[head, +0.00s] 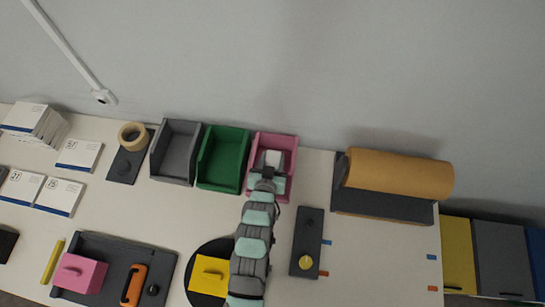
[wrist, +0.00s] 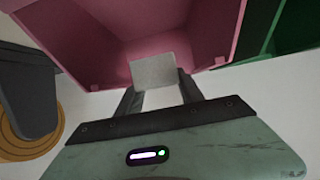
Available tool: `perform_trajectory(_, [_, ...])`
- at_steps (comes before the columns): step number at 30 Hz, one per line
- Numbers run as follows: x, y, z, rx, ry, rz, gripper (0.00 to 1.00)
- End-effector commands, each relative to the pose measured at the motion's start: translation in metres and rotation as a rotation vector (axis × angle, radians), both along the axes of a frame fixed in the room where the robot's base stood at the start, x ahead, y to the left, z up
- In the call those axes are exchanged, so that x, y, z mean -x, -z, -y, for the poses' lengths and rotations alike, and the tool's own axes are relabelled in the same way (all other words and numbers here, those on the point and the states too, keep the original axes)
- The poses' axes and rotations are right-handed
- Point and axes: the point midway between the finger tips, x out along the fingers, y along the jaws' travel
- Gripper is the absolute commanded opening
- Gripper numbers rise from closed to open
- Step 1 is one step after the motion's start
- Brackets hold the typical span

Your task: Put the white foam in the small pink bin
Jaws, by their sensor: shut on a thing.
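The small pink bin (head: 287,142) stands at the back of the table, at the right end of a row of bins. In the wrist view the pink bin (wrist: 95,60) fills the upper middle, with its open inside facing the camera. My gripper (wrist: 155,90) is shut on the white foam (wrist: 153,71), a pale block held between the fingertips. The foam also shows in the head view (head: 272,158), in front of the bin's inside. I cannot tell whether it touches the bin. My arm hides the bin's lower front in the head view.
A green bin (head: 224,158) stands directly left of the pink bin, and a grey bin (head: 175,151) left of that. A dark panel with knobs (head: 309,235) lies to the right. A brown roll (head: 397,174) sits further right. White table shows between them.

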Motion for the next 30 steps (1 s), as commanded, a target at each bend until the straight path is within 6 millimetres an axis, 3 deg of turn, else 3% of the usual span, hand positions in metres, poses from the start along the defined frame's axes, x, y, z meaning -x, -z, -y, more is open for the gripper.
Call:
perform_trajectory(15, [0.0,0.056,0.0,-0.001,0.0,-0.003,0.07])
perform_trajectory(30, [0.0,0.069,0.0,0.0,0.0,0.0,0.07])
